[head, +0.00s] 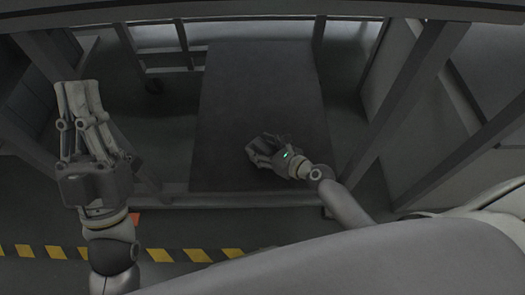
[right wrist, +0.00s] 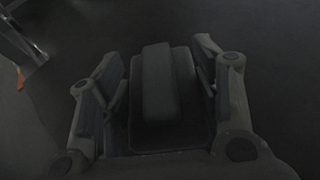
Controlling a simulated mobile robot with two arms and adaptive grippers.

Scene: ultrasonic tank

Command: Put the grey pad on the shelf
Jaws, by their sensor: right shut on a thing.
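My right gripper (head: 258,150) is low over a dark flat surface (head: 262,85), which looks like the shelf, near its lower right part. In the right wrist view, my right gripper (right wrist: 158,85) has a finger on each side of the grey pad (right wrist: 172,130), a dark flat piece with a raised bar along its middle, and is shut on it. I cannot tell whether the pad touches the surface below. In the head view the pad is mostly hidden by the hand. My left gripper (head: 77,100) is raised at the left, away from the surface, with nothing visible in it.
Grey frame posts stand on both sides of the dark surface, with a slanted one (head: 410,85) close by my right arm. A yellow and black floor stripe (head: 165,255) runs along the front. The upper part of the dark surface is clear.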

